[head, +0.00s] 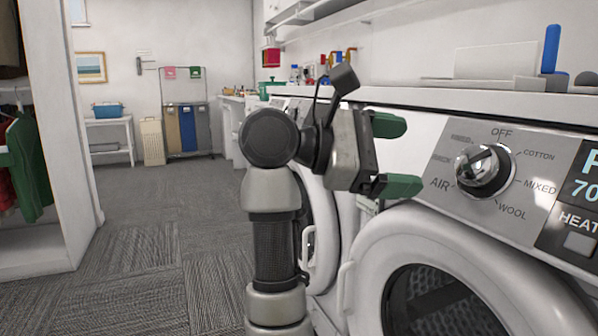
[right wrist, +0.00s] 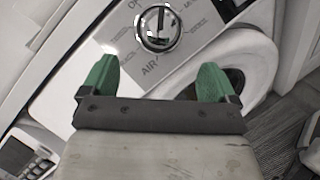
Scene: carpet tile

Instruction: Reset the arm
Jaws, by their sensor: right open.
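My right gripper (head: 392,156) is raised in front of the white washing machine (head: 432,137), just left of its round control knob (head: 485,170). Its two green fingers are spread apart with nothing between them. In the right wrist view the open gripper (right wrist: 153,84) points at the machine's front. The silver knob (right wrist: 158,29) is beyond the fingertips, apart from them, with AIR printed below it. My left gripper is in neither view.
The machine's round door (head: 372,262) is below the gripper. A rack with hanging clothes (head: 28,165) stands at the left. Laundry bins (head: 188,128) and a white table (head: 110,123) are at the back. The grey carpet floor (head: 150,240) is clear.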

